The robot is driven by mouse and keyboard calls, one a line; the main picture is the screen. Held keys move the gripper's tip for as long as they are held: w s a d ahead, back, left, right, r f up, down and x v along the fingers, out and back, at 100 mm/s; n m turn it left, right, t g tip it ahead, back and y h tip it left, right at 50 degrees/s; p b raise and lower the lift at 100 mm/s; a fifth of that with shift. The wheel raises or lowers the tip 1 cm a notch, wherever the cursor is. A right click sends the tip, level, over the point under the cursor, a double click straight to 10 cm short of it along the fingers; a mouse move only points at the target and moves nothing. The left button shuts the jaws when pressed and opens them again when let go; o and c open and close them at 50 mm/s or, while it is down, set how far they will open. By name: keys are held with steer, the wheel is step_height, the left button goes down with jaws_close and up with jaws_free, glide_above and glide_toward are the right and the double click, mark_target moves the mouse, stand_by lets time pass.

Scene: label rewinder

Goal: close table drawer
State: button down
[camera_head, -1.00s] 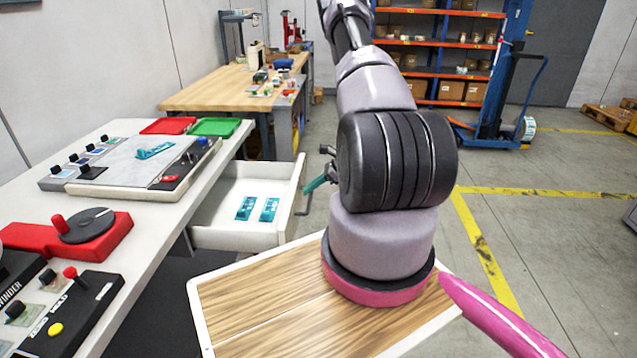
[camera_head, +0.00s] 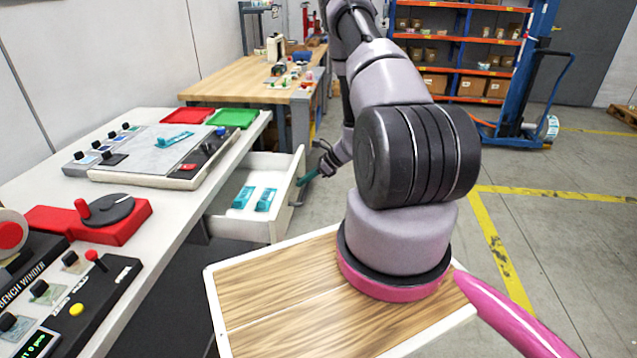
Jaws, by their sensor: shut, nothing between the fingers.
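The table drawer (camera_head: 243,231) is white and stands partly pulled out of the right side of the white worktable. Two teal pieces (camera_head: 254,198) lie in it. Its front panel faces right, with a handle partly in view. My gripper (camera_head: 306,178), with teal fingers, is shut and empty, just right of the drawer front at handle height. Its fingertips point left at the panel; I cannot tell whether they touch. The wrist is partly hidden behind my thick arm joint.
The white worktable (camera_head: 152,232) carries a red device with a crank (camera_head: 105,213), a grey panel unit (camera_head: 158,146), a red tray (camera_head: 187,115) and a green tray (camera_head: 236,118). A wooden bench (camera_head: 240,88) stands behind. The floor to the right is open up to a blue lift (camera_head: 530,75).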

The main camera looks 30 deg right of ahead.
steer(key=w+a, duration=0.3)
steer(key=a, duration=0.2)
steer(key=w+a, duration=0.4)
steer(key=a, duration=0.1)
steer(key=w+a, duration=0.4)
steer(key=a, duration=0.2)
steer(key=shift+a, duration=0.1)
steer(key=shift+w+a, duration=0.15)
steer(key=shift+a, duration=0.15)
